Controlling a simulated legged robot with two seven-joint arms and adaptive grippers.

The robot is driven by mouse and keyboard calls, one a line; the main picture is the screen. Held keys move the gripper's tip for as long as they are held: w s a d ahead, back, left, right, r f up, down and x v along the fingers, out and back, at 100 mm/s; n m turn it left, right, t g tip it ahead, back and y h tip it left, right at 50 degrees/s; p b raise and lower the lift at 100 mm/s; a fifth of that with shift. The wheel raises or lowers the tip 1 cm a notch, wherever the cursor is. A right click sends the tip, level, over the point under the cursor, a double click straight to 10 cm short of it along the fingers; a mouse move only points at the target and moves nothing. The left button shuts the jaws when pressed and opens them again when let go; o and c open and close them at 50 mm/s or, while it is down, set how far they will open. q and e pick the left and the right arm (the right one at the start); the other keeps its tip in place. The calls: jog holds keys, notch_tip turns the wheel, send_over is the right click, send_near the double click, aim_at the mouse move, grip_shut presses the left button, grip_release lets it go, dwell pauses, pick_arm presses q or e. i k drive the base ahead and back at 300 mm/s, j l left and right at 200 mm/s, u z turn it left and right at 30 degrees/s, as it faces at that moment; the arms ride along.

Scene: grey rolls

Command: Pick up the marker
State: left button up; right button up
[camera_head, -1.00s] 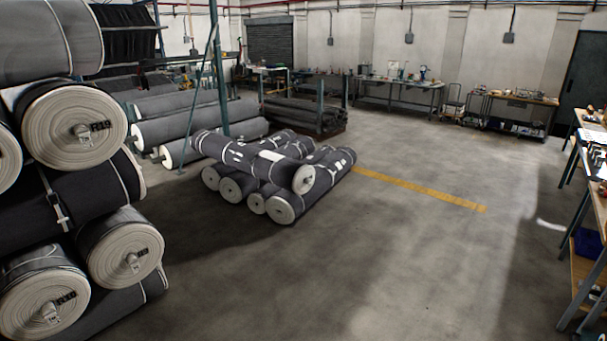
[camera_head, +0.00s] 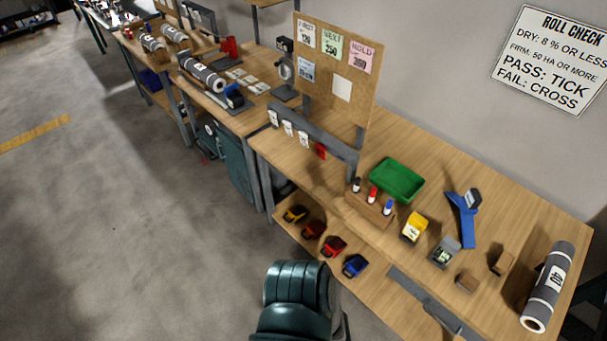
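Three small markers stand upright in a wooden holder (camera_head: 366,207) on the workbench, at the right of the head view. One is dark-topped (camera_head: 357,185), one is red (camera_head: 373,195), and one is blue (camera_head: 388,208). The lower parts of the markers are hidden in the holder. A dark green rounded link of mine shows at the bottom centre, in front of the bench. Neither gripper's fingers are in view.
A green tray (camera_head: 397,181) sits behind the markers. A yellow bin (camera_head: 414,228), blue tool (camera_head: 464,219) and grey roll (camera_head: 548,287) are on the bench (camera_head: 500,225). Coloured bins (camera_head: 333,246) line the lower shelf. A pinboard (camera_head: 337,75) stands behind. Floor at left is clear.

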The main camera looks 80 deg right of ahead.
aim_at(358, 180)
jog(key=z, duration=1.85)
